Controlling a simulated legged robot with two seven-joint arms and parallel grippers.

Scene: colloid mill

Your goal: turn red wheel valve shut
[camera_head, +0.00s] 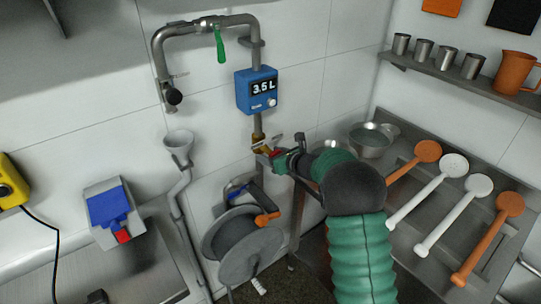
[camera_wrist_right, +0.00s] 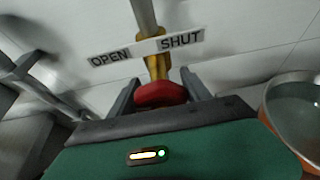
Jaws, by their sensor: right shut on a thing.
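The red wheel valve (camera_wrist_right: 160,95) sits on a brass body (camera_wrist_right: 154,60) below a vertical pipe in the right wrist view. A plate reading OPEN and SHUT (camera_wrist_right: 110,58) stands behind it, with SHUT on the right. My right gripper (camera_wrist_right: 159,86) has one dark finger on each side of the wheel and is shut on it. In the head view my right gripper (camera_head: 274,154) reaches the valve under the blue meter (camera_head: 257,90), and only a little red shows there. How far the wheel is turned cannot be told. My left gripper is not in view.
A hose reel (camera_head: 240,245) hangs below the valve. A metal bowl (camera_head: 371,140) and several orange and white ladles (camera_head: 440,185) lie on the counter at right. A green-handled pipe lever (camera_head: 220,45) and a funnel (camera_head: 178,145) are at upper left.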

